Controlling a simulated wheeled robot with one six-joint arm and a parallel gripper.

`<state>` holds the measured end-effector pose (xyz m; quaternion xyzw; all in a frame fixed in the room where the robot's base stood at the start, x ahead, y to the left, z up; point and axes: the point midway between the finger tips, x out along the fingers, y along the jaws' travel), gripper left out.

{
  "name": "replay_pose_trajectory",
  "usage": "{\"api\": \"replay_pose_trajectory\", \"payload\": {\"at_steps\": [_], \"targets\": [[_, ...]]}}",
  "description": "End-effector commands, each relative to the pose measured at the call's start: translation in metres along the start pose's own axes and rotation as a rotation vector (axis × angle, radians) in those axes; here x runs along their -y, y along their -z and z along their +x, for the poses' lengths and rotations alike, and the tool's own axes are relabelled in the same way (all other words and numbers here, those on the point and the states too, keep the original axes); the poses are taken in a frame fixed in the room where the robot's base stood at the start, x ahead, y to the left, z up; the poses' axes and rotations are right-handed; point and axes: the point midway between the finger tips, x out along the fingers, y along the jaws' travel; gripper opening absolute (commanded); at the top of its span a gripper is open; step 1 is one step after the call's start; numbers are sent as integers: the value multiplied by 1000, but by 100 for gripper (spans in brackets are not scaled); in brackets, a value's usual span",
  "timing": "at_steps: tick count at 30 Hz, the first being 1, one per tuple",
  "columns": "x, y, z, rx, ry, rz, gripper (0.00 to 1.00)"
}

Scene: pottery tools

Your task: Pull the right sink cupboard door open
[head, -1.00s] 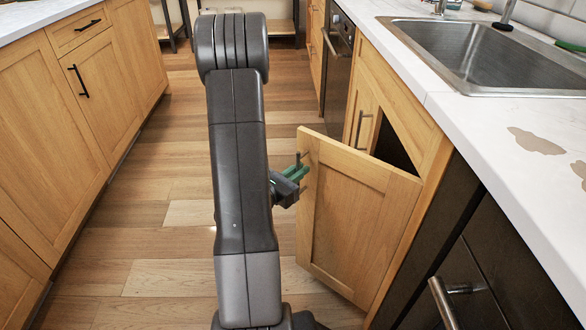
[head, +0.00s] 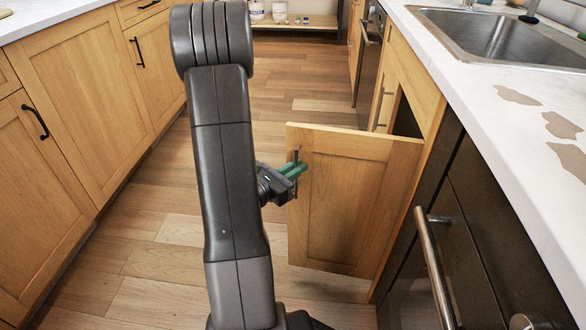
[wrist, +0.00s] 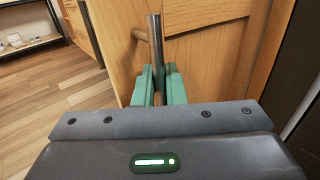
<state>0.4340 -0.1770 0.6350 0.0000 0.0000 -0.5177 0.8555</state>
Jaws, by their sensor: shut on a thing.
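The right sink cupboard door (head: 350,205) is a light wood panel. It stands swung well out from the cabinet under the sink, with a dark opening (head: 406,118) showing behind its top edge. My gripper (head: 292,170) is at the door's free edge on the left, with green fingers. In the wrist view my gripper (wrist: 159,84) is shut around the upright metal bar handle (wrist: 155,45) of the door. The lower part of the handle is hidden between the fingers.
The other sink cupboard door (head: 386,95) stands closed beyond, with a bar handle. The sink (head: 485,40) is set in the white counter. Left cabinets (head: 90,90) border the aisle; wood floor lies clear between.

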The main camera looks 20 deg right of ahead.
Motion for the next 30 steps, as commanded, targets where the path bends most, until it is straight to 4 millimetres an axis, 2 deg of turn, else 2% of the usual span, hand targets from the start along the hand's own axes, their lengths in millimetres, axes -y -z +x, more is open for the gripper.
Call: {"api": "replay_pose_trajectory", "payload": {"at_steps": [13,14,15,16,25,30], "targets": [[2,0,1,1,7,0,0],[2,0,1,1,7,0,16],[2,0,1,1,7,0,24],[2,0,1,1,6,0,27],[1,0,0,0,4,0,27],[0,0,-10,-1,0,-1,27]]}}
